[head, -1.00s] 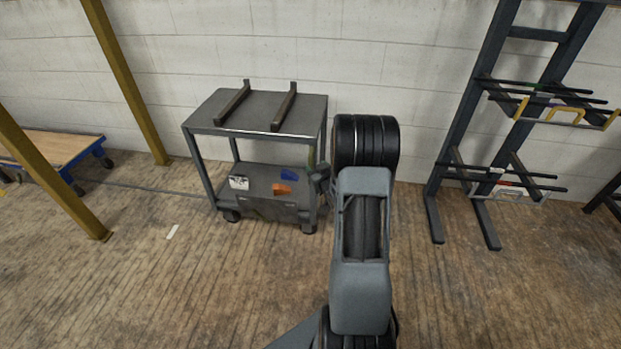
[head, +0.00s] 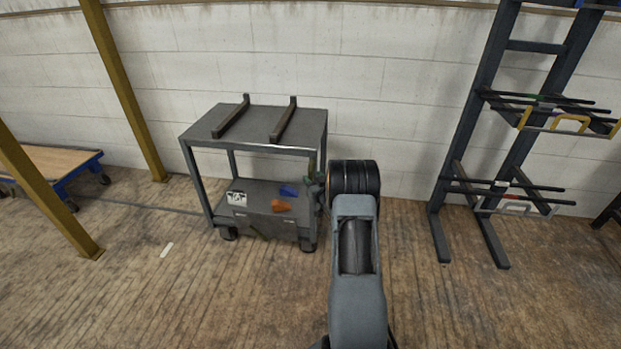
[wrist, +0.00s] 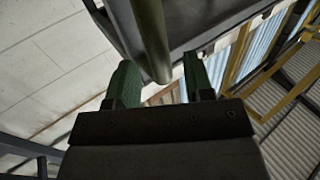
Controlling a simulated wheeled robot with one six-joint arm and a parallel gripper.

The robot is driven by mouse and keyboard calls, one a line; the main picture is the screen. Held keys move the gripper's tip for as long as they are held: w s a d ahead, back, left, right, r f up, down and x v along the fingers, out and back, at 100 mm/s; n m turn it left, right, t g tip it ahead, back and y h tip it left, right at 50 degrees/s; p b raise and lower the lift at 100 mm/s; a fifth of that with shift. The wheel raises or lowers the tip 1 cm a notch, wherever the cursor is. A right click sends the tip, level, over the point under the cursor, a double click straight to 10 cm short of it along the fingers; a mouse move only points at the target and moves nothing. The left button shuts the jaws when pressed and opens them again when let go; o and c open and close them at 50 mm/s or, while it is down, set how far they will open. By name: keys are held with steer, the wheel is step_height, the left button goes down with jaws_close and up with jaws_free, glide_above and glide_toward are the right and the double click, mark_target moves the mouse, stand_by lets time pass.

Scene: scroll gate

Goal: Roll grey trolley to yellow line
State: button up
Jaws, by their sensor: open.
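The grey trolley (head: 255,148) stands close to the white wall in the head view, with a top shelf, a lower shelf and dark wheels. My gripper (head: 316,187) is at the trolley's right side, mostly hidden behind my wrist. In the wrist view my gripper (wrist: 158,80) is open, with green finger pads. A round olive-grey bar (wrist: 152,35) reaches between the fingers, with gaps visible on both sides. The trolley's dark underside or edge (wrist: 205,22) shows behind it. I cannot make out a yellow line on the floor.
Two dark bars (head: 232,117) lie on the trolley's top, small items (head: 281,206) on its lower shelf. A yellow post (head: 125,90) and a blue-framed wooden cart (head: 50,160) stand left. A dark rack (head: 470,130) stands right. The floor in front (head: 220,300) is open.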

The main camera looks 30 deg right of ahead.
steer(key=shift+w+d, duration=0.2)
steer(key=shift+w, duration=1.15)
steer(key=shift+c, duration=0.2)
jaws_close()
